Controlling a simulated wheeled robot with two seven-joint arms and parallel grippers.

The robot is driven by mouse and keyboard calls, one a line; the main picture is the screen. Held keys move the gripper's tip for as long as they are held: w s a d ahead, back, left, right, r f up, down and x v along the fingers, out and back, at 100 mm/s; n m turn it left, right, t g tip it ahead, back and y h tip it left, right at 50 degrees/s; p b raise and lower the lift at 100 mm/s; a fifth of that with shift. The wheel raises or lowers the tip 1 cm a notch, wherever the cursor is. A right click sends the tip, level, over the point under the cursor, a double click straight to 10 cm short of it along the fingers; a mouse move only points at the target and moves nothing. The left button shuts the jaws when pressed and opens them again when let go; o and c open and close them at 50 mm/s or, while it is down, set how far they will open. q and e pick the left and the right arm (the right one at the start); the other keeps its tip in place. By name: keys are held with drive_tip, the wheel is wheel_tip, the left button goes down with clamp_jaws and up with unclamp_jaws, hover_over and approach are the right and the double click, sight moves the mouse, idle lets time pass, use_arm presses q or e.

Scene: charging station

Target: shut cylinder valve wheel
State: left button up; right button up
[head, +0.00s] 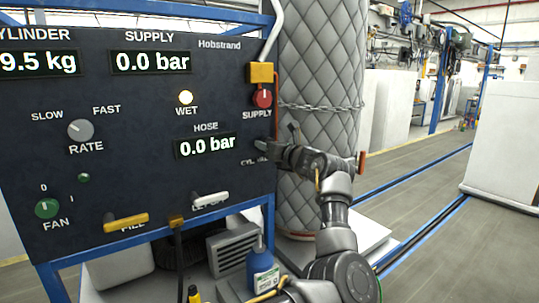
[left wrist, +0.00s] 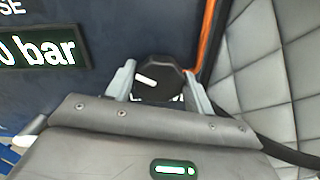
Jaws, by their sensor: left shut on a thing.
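The cylinder valve wheel (left wrist: 157,79) is a black knob with a white mark, on the dark panel right of the hose display. In the left wrist view it sits between the two fingers of my left gripper (left wrist: 160,72), which is shut on it. The white mark lies nearly level, tilting slightly down to the right. In the head view my left gripper (head: 270,149) reaches the panel's right edge, and it hides most of the wheel and part of the "CYL" label. My right gripper is not in view.
The panel (head: 60,180) carries the red supply knob (head: 262,98), rate knob (head: 80,130) and fan knob (head: 47,208). Supply and hose displays read 0.0 bar; the wet lamp (head: 186,97) glows. A quilted cylinder (head: 320,60) with a chain stands close right. A blue bottle (head: 262,265) stands below.

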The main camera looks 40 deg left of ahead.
use_arm(q)
drive_tip(key=shift+w+f+m+b, duration=0.1)
drive_tip(key=shift+m+b, duration=0.4)
drive_tip(key=shift+m, duration=2.6)
drive_tip(key=shift+w+f+m+b, duration=0.1)
drive_tip(key=shift+m+b, duration=0.35)
drive_tip(key=shift+m, duration=2.65)
drive_tip(key=o, duration=1)
drive_tip(key=shift+d, duration=0.1)
